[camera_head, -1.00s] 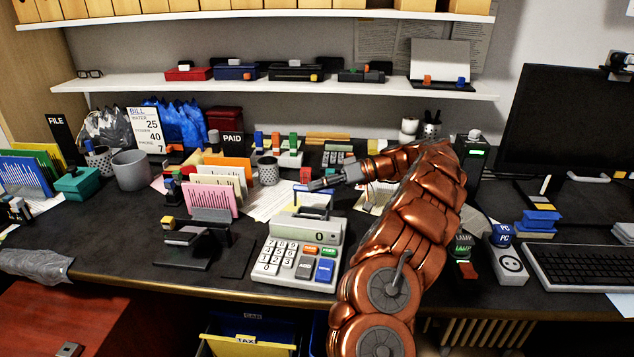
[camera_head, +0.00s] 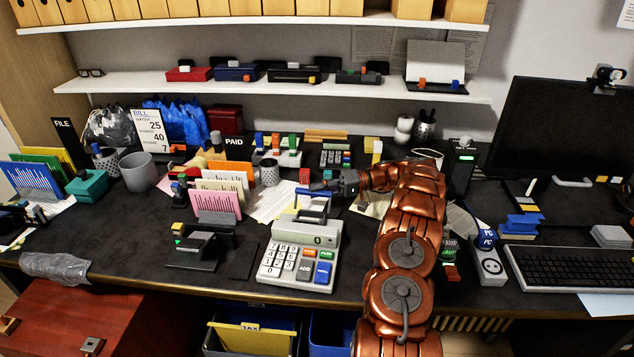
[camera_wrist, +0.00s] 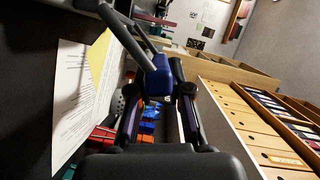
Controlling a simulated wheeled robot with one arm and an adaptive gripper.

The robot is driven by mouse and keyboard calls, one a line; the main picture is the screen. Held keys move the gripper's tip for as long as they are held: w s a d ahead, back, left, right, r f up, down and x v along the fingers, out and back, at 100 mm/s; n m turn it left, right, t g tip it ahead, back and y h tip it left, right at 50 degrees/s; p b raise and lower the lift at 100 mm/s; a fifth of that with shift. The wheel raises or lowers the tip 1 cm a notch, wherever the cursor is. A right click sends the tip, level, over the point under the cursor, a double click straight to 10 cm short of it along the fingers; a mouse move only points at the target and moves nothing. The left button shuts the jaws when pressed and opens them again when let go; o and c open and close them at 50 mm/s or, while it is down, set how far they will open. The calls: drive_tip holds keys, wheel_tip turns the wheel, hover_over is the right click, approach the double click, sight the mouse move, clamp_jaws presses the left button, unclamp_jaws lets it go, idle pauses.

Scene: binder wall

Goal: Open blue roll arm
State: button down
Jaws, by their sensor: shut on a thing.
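The calculator (camera_head: 297,262) stands at the front of the dark desk. Its blue roll arm (camera_head: 313,193) stands up at the calculator's back edge, below the tip of my gripper (camera_head: 326,188). My gripper reaches in from the right, above and behind the calculator. In the wrist view, my gripper (camera_wrist: 159,110) is shut on the blue part of the roll arm (camera_wrist: 157,84). A dark bar runs from that blue part to the upper left. The exact contact is small and partly hidden in the head view.
Card holders (camera_head: 218,200) and a black stapler-like device (camera_head: 200,245) stand left of the calculator. Papers (camera_head: 270,203) lie behind it. A power socket block (camera_head: 487,262) and keyboard (camera_head: 565,268) are to the right. Shelves (camera_head: 270,88) hang above the desk.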

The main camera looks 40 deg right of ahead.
drive_tip(key=shift+w+d+f+m+p, duration=0.2)
drive_tip(key=shift+d+f+m+p, duration=0.1)
drive_tip(key=shift+m+p, duration=0.55)
drive_tip(key=shift+f+y+p, duration=0.15)
drive_tip(key=shift+y+p, duration=0.15)
drive_tip(key=c, duration=1.1)
unclamp_jaws()
wheel_tip(320, 180, up, 10)
